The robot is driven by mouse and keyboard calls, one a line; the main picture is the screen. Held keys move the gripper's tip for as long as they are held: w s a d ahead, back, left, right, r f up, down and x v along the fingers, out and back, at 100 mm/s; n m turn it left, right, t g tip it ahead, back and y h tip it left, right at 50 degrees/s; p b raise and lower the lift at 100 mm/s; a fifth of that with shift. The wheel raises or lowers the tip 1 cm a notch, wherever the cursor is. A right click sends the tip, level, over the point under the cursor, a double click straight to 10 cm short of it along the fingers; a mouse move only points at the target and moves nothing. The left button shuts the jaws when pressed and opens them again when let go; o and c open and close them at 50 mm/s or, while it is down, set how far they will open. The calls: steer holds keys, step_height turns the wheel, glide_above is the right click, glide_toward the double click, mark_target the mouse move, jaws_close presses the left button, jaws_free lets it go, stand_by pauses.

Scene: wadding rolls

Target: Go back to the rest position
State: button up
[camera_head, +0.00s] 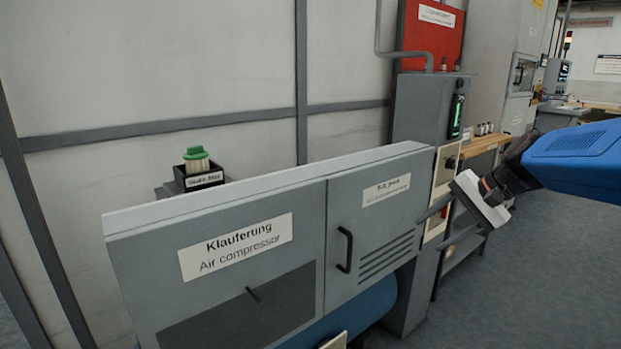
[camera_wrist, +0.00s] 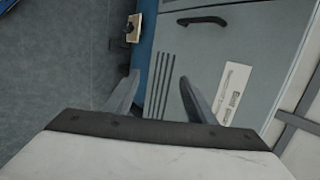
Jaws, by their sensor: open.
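My gripper (camera_head: 436,225) is at the right of the head view, in front of the right end of the grey cabinet (camera_head: 290,215) marked "Air compressor". It points left toward the cabinet. In the wrist view my gripper (camera_wrist: 159,79) has its two fingers apart with nothing between them. Beyond the fingers show the grey cabinet door with its slots, black handle (camera_wrist: 202,20) and white label (camera_wrist: 233,92). I cannot tell the exact gap between the fingers and the door.
A black box (camera_head: 203,179) with a green-topped item (camera_head: 196,155) stands behind the cabinet at left. A blue cylinder (camera_head: 370,303) lies under the cabinet. A grey control column (camera_head: 425,115) and wooden-topped bench (camera_head: 484,145) stand right. Grey floor (camera_head: 540,280) is open at lower right.

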steer(key=s+f+n+h, duration=0.3)
steer(key=s+f+n, duration=0.1)
steer(key=s, duration=0.8)
steer(key=s+a+f+n+h, duration=0.1)
steer(key=s+f+n, duration=0.4)
steer(key=s, duration=0.8)
steer(key=shift+s+f+n+h, duration=0.2)
steer(key=shift+f+n+h, duration=0.1)
steer(key=shift+f+h, duration=0.8)
steer(key=shift+f, duration=0.15)
